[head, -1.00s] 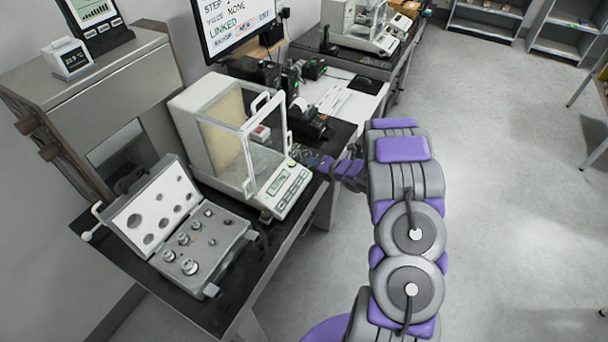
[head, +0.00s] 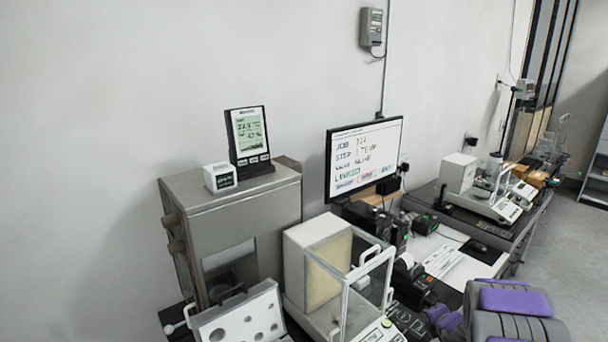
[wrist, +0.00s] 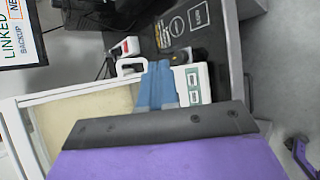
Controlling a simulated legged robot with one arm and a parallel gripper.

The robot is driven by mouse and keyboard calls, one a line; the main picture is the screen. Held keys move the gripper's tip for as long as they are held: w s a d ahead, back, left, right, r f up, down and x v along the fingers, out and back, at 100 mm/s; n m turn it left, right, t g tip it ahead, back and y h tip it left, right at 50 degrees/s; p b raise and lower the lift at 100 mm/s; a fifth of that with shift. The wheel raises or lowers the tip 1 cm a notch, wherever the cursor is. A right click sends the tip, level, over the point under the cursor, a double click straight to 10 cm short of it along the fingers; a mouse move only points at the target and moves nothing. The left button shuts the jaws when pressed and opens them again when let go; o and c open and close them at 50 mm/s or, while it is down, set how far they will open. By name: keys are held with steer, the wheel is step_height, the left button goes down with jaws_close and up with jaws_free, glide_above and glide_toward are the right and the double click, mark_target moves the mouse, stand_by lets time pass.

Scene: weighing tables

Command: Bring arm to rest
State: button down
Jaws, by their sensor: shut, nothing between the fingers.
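My gripper (wrist: 157,72) shows in the wrist view with its blue fingers together and nothing between them. In that view it overlaps the front of the glass-doored balance, by its white keypad (wrist: 193,85); I cannot tell the gap between them. In the head view my purple and grey arm fills the lower right corner, and its end is partly hidden at the bottom edge. The balance (head: 314,262) stands on the near table to the left of my arm.
An open weight case (head: 240,318) is cut off at the bottom left. A monitor (head: 365,158) stands behind the balance. A second balance (head: 460,175) is on the farther table. A grey cabinet (head: 235,200) stands left. Clear floor (head: 575,255) lies right.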

steer(key=s+a+r+m+g+h, duration=0.2)
steer(key=s+r+m+g, duration=0.1)
steer(key=s+r+m, duration=0.4)
steer(key=s+a+r+m+g+h, duration=0.25)
steer(key=s+r+m, duration=0.35)
steer(key=s, duration=0.3)
steer(key=s+a+r+m+g+y, duration=0.1)
steer(key=s+a+m+g, duration=0.1)
steer(key=s+a, duration=0.4)
steer(key=s+a+r+m+g+y, duration=0.1)
steer(key=s+a+m, duration=0.3)
steer(key=s, duration=1)
steer(key=s+a+r+m+g+y, duration=0.2)
steer(key=s+a+m+g+y, duration=0.1)
steer(key=s+a, duration=0.6)
steer(key=shift+s+a+m+g, duration=0.2)
steer(key=shift+s+m+g, duration=0.25)
steer(key=shift+s, duration=0.65)
steer(key=shift+r, duration=0.1)
